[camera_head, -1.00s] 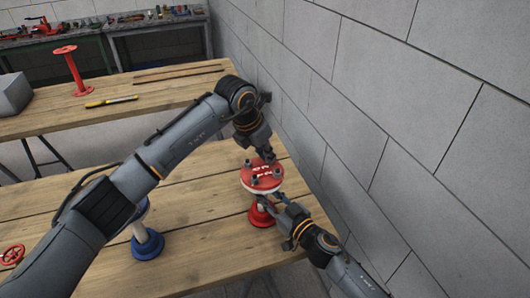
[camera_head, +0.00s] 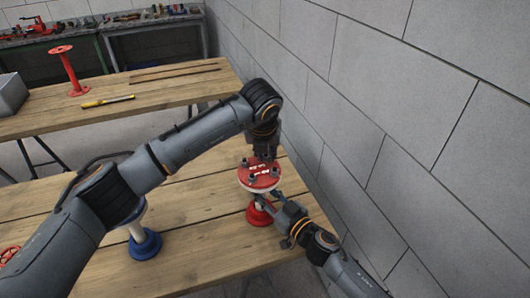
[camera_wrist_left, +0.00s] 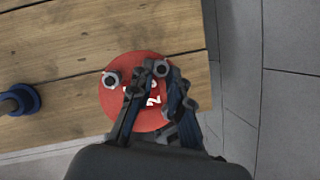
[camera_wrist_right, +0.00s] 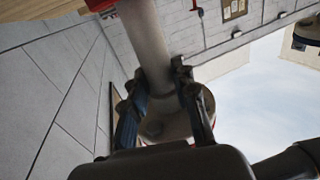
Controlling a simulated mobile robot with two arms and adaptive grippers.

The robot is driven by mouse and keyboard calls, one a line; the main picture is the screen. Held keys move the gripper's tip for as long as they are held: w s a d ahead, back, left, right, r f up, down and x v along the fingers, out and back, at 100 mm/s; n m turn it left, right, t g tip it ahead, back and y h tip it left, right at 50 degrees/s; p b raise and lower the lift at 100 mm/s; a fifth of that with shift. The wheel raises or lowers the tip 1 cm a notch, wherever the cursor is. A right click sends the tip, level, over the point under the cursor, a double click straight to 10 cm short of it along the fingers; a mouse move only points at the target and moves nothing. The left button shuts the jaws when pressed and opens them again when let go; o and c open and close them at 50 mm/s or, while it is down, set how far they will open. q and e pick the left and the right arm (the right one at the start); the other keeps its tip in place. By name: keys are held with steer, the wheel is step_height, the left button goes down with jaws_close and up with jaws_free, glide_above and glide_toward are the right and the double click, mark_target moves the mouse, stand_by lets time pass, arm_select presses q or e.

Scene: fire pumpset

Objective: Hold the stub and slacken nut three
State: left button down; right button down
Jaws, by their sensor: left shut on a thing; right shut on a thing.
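The stub stands upright near the table's right end, with a red top flange (camera_head: 258,182), a pale pipe (camera_wrist_right: 150,45) and a red foot (camera_head: 259,217). Bolts with nuts ring the flange, and white numbers are painted on it. My left gripper (camera_head: 264,158) points down from above at the flange's far edge. In the left wrist view its fingers are shut around a nut (camera_wrist_left: 161,69); its number is not readable. Another nut (camera_wrist_left: 110,79) stands free to the left. My right gripper (camera_wrist_right: 158,85) is shut on the pipe below the flange, coming from the right.
A blue-footed stub (camera_head: 146,245) stands left on the same table, partly behind my left arm. A red handwheel (camera_head: 8,254) lies at the left edge. A grey block wall (camera_head: 400,130) runs close on the right. Another table behind holds a red spool (camera_head: 70,70) and a yellow-handled tool (camera_head: 107,101).

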stand_by(0.4)
arm_select(q)
steer(key=c, duration=1.3)
jaws_free()
steer(key=shift+o, duration=0.2)
steer(key=v, duration=1.2)
arm_select(e)
steer(key=c, duration=1)
jaws_free()
